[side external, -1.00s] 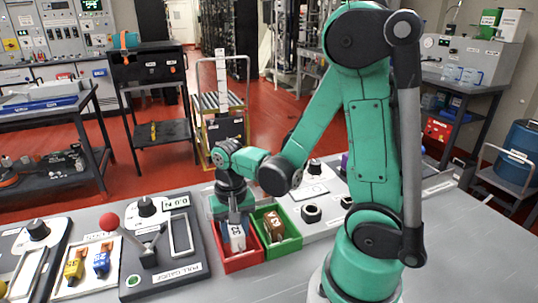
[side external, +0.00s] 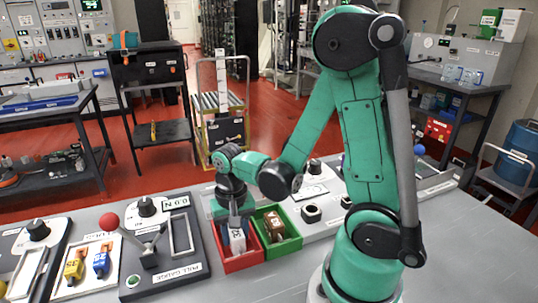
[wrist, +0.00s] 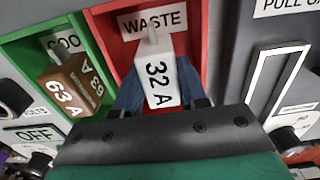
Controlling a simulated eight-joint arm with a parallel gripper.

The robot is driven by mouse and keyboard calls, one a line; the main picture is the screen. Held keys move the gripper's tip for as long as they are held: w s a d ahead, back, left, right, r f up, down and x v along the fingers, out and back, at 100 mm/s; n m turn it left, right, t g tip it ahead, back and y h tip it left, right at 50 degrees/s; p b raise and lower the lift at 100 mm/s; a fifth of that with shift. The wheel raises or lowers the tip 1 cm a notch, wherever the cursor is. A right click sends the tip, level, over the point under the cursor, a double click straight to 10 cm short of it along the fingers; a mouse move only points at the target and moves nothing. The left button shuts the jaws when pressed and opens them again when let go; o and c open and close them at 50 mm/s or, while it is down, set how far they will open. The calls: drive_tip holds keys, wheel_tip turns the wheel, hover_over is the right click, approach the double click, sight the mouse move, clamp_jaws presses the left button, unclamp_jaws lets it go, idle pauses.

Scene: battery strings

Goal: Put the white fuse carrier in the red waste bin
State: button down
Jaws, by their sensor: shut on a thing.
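The white fuse carrier (side external: 237,239), marked 32 A, stands roughly upright inside the outline of the red waste bin (side external: 243,264). In the wrist view the carrier (wrist: 158,78) shows its label, with the bin's WASTE label (wrist: 152,20) behind it. My gripper (side external: 236,225) is shut on the carrier and points down at the bin; its finger roots also show in the wrist view (wrist: 160,108). Blue surfaces (wrist: 188,85) show on both sides of the carrier. I cannot tell whether the carrier touches the bin floor.
A green bin (side external: 291,247) adjoins the red one on the right and holds a brown carrier (side external: 274,227) marked 63 A. A pull gauge panel (side external: 176,273) with a red-knobbed lever (side external: 109,222) stands to the left. Bench at the front right is clear.

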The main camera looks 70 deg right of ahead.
drive_tip(key=shift+c, duration=2.1)
unclamp_jaws()
drive_tip(key=shift+r, duration=2.8)
